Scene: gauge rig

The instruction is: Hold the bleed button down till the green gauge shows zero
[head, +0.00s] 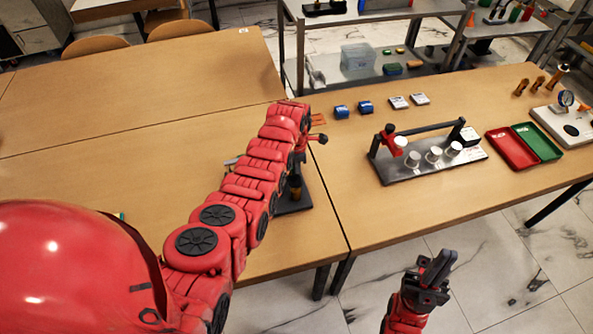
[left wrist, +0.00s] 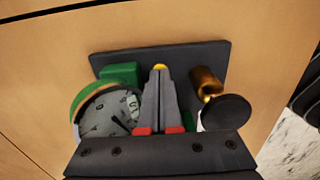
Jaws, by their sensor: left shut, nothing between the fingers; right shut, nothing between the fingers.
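In the left wrist view, my left gripper (left wrist: 160,78) is shut and empty, its fingertips over the dark base plate (left wrist: 110,62). A small yellow piece (left wrist: 160,67), perhaps the bleed button, shows right at the fingertips; I cannot tell whether they touch or press it. The green-rimmed gauge (left wrist: 101,112) is left of the fingers, partly cut off by the gripper body. Its dark needle shows, but the reading is unclear. In the head view my left arm hides most of this rig (head: 294,204). My right gripper (head: 438,266) is shut and empty, in front of the table.
A brass post (left wrist: 206,84) and a black round knob (left wrist: 226,112) stand right of the fingers. The left tabletop (head: 120,110) is clear.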

